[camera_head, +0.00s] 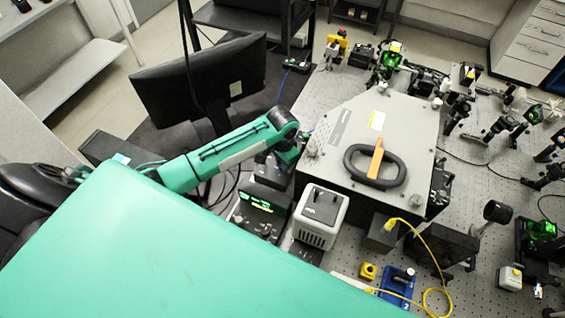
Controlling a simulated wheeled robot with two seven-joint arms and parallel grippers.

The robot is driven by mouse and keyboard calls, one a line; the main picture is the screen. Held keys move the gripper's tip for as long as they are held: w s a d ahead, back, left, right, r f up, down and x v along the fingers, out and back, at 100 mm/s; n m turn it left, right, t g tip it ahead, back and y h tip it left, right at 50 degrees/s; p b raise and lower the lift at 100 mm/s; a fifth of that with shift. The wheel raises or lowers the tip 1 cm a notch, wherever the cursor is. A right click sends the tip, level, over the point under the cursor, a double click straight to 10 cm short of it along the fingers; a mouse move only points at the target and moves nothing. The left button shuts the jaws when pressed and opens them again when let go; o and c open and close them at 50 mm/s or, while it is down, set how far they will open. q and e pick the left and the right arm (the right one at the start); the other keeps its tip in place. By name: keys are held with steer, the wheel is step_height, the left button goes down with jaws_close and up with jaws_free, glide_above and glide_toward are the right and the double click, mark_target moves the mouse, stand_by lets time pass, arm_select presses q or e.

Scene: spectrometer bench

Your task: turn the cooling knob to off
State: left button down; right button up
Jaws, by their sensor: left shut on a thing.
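My left arm reaches in from the left, and my left gripper (291,156) is at the left edge of the big grey spectrometer housing (345,165). It points down over small dark boxes there. The gripper is small and partly hidden by its own wrist. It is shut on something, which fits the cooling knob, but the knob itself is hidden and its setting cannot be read. A dark controller (259,216) with a lit green display stands just below the gripper in the picture. My right gripper is not in view.
A black monitor (200,85) stands behind my left arm. A light grey box (320,215) stands right of the controller. A black ring handle with an orange strap (376,160) lies on the housing. Optics mounts and a yellow cable (436,262) crowd the right bench.

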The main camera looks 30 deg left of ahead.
arm_select(q)
steer(key=shift+r+n, duration=0.1)
steer(key=shift+n, duration=1)
steer(key=c, duration=1.3)
jaws_free()
steer(key=shift+r, duration=0.35)
step_height(320, 180, up, 13)
steer(key=b, duration=0.3)
steer(key=shift+b, duration=0.35)
